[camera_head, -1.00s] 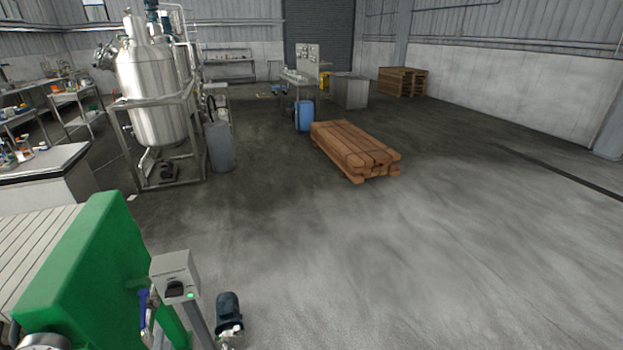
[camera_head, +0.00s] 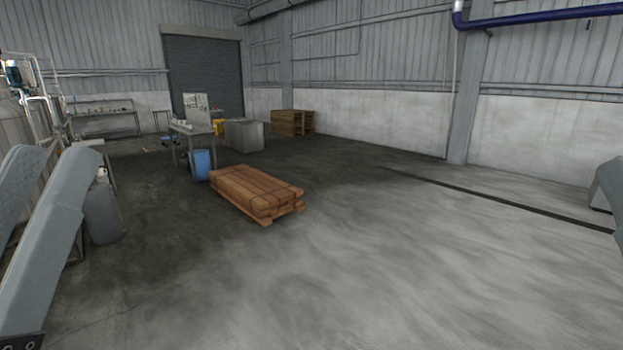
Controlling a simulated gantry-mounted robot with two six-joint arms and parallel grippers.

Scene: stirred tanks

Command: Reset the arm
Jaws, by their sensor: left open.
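My left arm (camera_head: 50,255) comes in at the left edge as two thick grey links, slanting up from the lower left corner. A dark bolted part shows at the bottom left corner. My left gripper is open, but its fingertips are hardly to be made out at that edge. It is well apart from anything on the floor, and nothing shows held in it. A grey part of my right arm (camera_head: 609,190) just enters at the right edge. My right gripper is outside the view.
A stack of wooden beams (camera_head: 255,190) lies on the floor left of centre. The floor ahead and right is clear.

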